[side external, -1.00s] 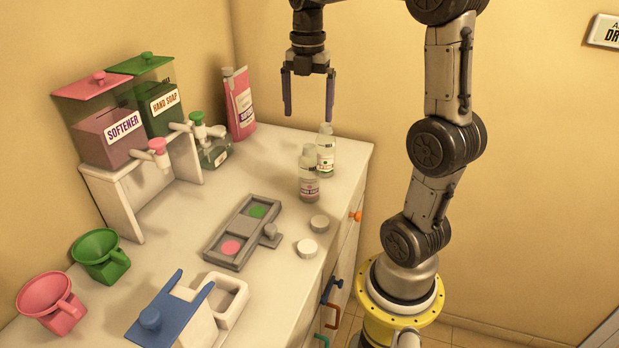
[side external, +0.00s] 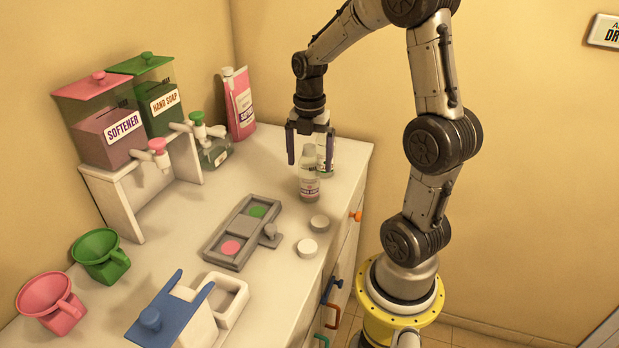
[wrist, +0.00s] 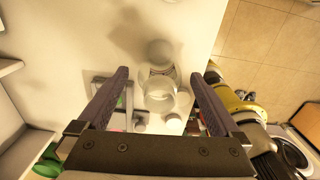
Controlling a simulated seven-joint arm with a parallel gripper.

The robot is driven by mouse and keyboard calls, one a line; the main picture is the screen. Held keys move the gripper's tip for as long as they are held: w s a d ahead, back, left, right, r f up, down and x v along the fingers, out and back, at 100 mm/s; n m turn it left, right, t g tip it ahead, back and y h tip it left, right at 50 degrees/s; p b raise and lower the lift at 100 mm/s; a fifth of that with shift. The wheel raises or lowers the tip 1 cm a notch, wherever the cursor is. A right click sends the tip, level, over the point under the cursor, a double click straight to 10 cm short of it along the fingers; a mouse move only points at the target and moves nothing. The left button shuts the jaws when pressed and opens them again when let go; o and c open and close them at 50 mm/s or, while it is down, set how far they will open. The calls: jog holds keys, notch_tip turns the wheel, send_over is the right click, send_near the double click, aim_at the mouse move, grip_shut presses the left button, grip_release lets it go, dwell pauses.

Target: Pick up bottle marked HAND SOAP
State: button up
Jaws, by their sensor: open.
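My gripper (side external: 310,164) points down, open and empty, at the bottles' height in the picture. In the wrist view the bottles lie between its two fingers (wrist: 160,74). I see no contact.
A green dispenser (side external: 160,108) labelled HAND SOAP and a SOFTENER dispenser (side external: 108,138) stand on a white shelf at left. A pink pouch (side external: 238,105) stands behind. A grey tray (side external: 215,248) and two white caps (side external: 307,248) lie in front.

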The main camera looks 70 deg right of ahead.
jog(key=shift+f, duration=0.2)
grip_shut()
dwell(0.4)
jog(key=shift+r, duration=0.1)
